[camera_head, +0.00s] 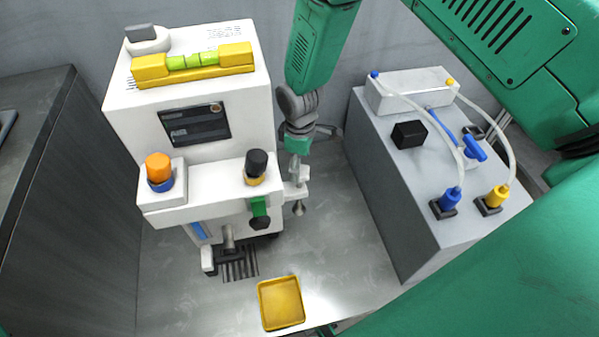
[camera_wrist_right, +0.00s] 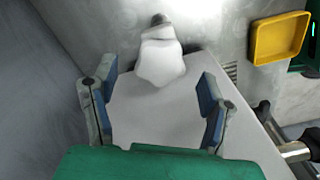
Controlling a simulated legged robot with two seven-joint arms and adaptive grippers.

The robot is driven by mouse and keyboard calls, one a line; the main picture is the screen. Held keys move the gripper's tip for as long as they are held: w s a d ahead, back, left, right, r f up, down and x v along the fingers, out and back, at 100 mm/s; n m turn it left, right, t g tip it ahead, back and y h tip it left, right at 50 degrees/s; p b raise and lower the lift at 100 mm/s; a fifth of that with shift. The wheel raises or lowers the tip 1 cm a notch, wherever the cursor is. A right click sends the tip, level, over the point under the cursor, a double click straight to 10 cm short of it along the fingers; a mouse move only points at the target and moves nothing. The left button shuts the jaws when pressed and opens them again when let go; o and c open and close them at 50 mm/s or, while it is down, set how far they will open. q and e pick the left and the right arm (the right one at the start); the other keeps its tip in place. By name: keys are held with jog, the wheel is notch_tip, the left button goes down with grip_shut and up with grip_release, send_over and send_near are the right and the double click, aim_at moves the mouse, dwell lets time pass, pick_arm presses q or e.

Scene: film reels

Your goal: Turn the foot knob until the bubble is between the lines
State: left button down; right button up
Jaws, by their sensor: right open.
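A yellow spirit level (camera_head: 193,66) with a green vial lies on top of the white machine (camera_head: 245,110). Dark lines cross the vial; I cannot make out the bubble's exact place. A small grey metal foot knob (camera_head: 299,208) sits under a white bracket (camera_head: 297,190) at the machine's lower right side. The right wrist view shows the knob (camera_wrist_right: 158,21) beyond the white bracket (camera_wrist_right: 160,62). My right gripper (camera_head: 306,160) points down beside the machine, above the bracket. Its fingers (camera_wrist_right: 157,78) are open and apart, with the bracket ahead between them. My left gripper is out of view.
A yellow tray (camera_head: 282,303) lies in front of the machine. A grey cabinet (camera_head: 425,200) with hoses and blue and yellow connectors stands to the right. Orange (camera_head: 158,168) and black (camera_head: 257,163) knobs stick up from the machine's front. Bare floor lies between machine and cabinet.

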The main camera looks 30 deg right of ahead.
jog(key=shift+f, duration=1.45)
jog(key=c, duration=1.2)
jog(key=shift+o, duration=0.2)
jog(key=shift+r, duration=0.1)
